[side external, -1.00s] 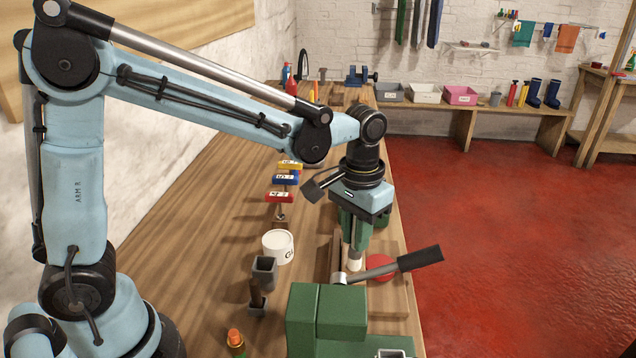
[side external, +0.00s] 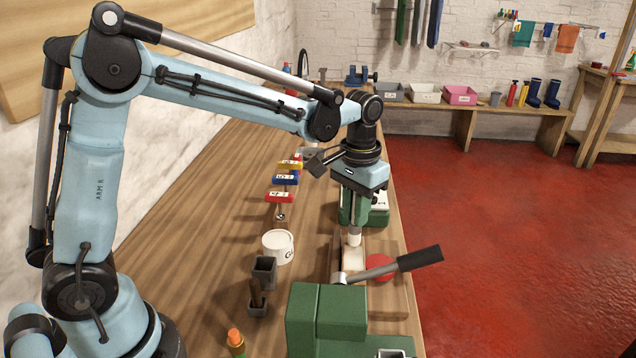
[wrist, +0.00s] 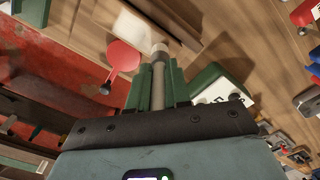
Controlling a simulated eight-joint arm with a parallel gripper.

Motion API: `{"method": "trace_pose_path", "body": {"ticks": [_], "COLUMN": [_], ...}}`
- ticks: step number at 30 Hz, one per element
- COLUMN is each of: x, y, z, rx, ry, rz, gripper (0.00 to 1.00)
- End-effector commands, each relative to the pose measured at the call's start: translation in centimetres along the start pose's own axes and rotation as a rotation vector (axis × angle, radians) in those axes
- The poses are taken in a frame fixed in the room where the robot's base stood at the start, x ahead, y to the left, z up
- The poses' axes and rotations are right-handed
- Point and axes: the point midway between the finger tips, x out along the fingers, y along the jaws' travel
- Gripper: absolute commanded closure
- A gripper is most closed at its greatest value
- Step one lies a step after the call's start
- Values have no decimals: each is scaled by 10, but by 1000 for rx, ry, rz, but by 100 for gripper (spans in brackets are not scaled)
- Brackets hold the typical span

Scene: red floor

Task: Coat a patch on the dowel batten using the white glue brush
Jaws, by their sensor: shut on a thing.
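My gripper (side external: 353,222), with green fingers, is shut on the white glue brush (side external: 354,239) and points it downward. In the wrist view the brush's grey handle (wrist: 158,85) lies between the fingers, with its pale round head at the far end. Below it is a wooden board (side external: 395,290), with a narrow upright wooden strip (side external: 335,256) and a pale block (side external: 346,266). I cannot tell which piece is the dowel batten, or whether the brush touches it. The white glue pot (side external: 278,248) stands to the left.
A red disc (side external: 380,267) and a dark-handled lever (side external: 405,262) sit close to the brush. Green blocks (side external: 328,312) stand in front. Grey holders (side external: 264,270) are at left. A green box with a white label (side external: 378,210) is behind the gripper. Coloured labelled blocks (side external: 285,180) stand farther back.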

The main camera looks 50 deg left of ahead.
Motion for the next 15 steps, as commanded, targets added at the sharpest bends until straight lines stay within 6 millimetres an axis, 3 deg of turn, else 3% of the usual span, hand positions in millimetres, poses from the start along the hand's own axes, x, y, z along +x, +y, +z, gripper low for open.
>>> {"method": "trace_pose_path", "body": {"ticks": [2, 15], "x": [-18, -56], "y": [1, 1], "z": [1, 1], "rx": [1, 1], "ry": [0, -1], "rz": [0, 0], "gripper": [100, 100]}}
